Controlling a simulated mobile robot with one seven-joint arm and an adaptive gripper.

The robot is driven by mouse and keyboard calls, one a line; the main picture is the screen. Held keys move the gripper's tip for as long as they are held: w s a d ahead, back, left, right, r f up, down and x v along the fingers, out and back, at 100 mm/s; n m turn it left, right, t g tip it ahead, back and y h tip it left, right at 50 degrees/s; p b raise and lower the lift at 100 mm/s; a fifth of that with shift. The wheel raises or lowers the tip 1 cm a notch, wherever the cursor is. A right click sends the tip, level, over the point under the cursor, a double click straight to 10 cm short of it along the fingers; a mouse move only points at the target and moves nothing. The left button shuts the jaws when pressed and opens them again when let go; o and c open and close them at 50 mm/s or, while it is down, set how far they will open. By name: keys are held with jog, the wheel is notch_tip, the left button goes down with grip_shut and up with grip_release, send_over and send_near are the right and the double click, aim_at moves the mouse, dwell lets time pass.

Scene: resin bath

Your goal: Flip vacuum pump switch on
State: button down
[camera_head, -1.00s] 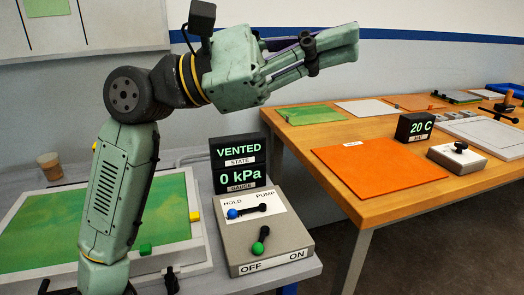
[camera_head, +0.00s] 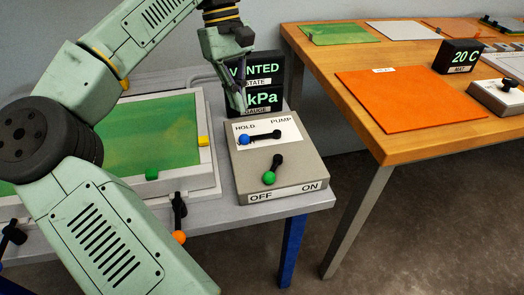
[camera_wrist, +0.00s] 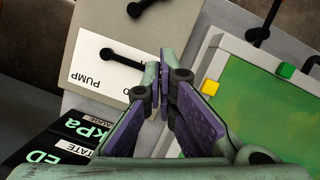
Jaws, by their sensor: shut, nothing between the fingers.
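The grey switch box (camera_head: 308,165) stands at the right end of the grey bench, with OFF and ON on its front edge. Its green-knobbed lever (camera_head: 270,177) has the knob leaning toward OFF. Behind it, a blue-knobbed lever (camera_head: 245,140) has its knob at the HOLD side, away from PUMP. My gripper (camera_head: 240,108) is shut and empty, pointing down above the box's back left edge, apart from both levers. In the wrist view my gripper (camera_wrist: 160,72) hides the blue knob; the black end of that lever (camera_wrist: 108,54) shows.
The display (camera_head: 269,72) reads VENTED and kPa, partly covered by my gripper. A framed green tray (camera_head: 208,165) lies left of the box, with an orange-knobbed lever (camera_head: 179,236) at its front. A wooden table (camera_head: 318,75) with an orange sheet (camera_head: 400,98) stands right, across a gap.

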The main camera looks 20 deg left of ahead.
jog(key=shift+d+f, duration=0.1)
send_near(262, 168)
jog(key=f, duration=0.2)
jog(key=a+f, duration=0.1)
jog(key=f, duration=0.2)
jog(key=shift+w+a+f, duration=0.25)
jog(key=shift+w+f, duration=0.05)
jog(key=shift+w, duration=0.1)
jog(key=s+d, duration=0.1)
jog(key=d+p, duration=0.1)
jog(key=shift+s+d+f, duration=0.15)
jog(key=shift+s+d, duration=0.15)
jog(key=shift+s, duration=0.05)
jog(key=shift+s+d+f, duration=0.15)
jog(key=shift+d, duration=0.1)
